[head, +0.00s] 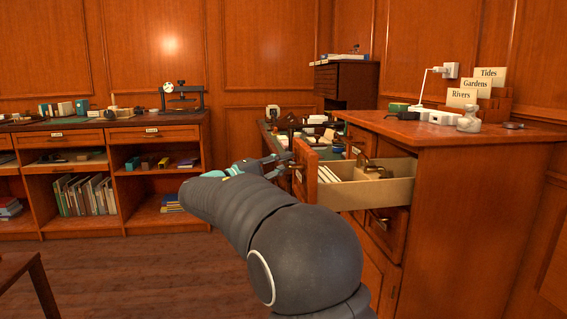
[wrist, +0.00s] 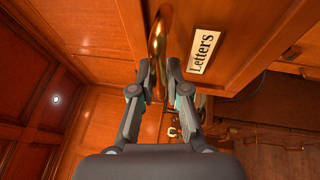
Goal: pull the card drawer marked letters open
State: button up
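The Letters drawer (head: 372,195) is pulled well out of the wooden cabinet in the head view. Its pale side wall shows, with white cards and brass-coloured pieces inside. Its wooden front, with the white "Letters" label (wrist: 204,52), fills the upper right of the wrist view. My gripper (wrist: 159,72) has its two fingers closed around the brass handle (wrist: 160,35) on that front. In the head view my gripper (head: 278,160) is at the drawer front, and the handle is mostly hidden by it.
The cabinet (head: 470,210) stands at the right, with topic cards (head: 463,98), a power strip and a small figure on top. Other closed drawers are below the open one. A low bookshelf (head: 160,180) stands at the left. Floor (head: 150,265) is clear between.

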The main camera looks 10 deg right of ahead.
jog(key=shift+o, duration=1.3)
jog(key=shift+a, duration=0.15)
jog(key=v, duration=1.2)
